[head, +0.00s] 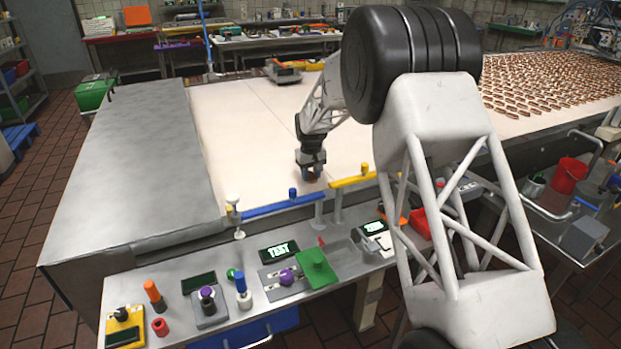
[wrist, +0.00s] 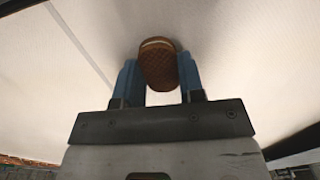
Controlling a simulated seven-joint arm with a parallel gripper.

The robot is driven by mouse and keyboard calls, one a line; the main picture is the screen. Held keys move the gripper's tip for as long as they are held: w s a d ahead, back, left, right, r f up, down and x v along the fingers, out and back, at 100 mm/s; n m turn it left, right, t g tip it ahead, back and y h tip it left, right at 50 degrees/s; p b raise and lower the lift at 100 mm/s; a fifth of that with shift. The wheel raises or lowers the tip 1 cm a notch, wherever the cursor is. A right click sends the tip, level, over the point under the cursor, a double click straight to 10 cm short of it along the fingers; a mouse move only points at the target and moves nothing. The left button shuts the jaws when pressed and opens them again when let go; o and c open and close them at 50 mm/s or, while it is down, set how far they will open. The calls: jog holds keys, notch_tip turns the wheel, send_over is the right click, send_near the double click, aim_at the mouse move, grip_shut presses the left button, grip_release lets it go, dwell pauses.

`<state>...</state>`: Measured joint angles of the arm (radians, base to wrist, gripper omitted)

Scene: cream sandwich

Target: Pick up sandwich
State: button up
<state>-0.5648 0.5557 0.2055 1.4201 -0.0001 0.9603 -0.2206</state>
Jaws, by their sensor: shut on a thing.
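In the wrist view, a brown, oval cream sandwich (wrist: 158,68) with a patterned top and a pale layer at its far edge sits between the two blue fingers of my gripper (wrist: 158,84). The fingers are shut on its left and right sides. In the head view, my gripper (head: 311,174) points down at the pale belt (head: 260,130), near its front edge. The sandwich is too small to make out there. I cannot tell whether it touches the belt.
A blue rail (head: 280,206) and a yellow rail (head: 354,181) run along the belt's front edge. A control panel (head: 170,290) with knobs and buttons lies in front. Many sandwiches (head: 550,88) lie in rows at the right. The belt left of my gripper is clear.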

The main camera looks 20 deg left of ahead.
aim_at(311, 176)
jog(key=shift+r, duration=0.15)
notch_tip(311, 176, up, 10)
dwell(0.8)
dwell(0.6)
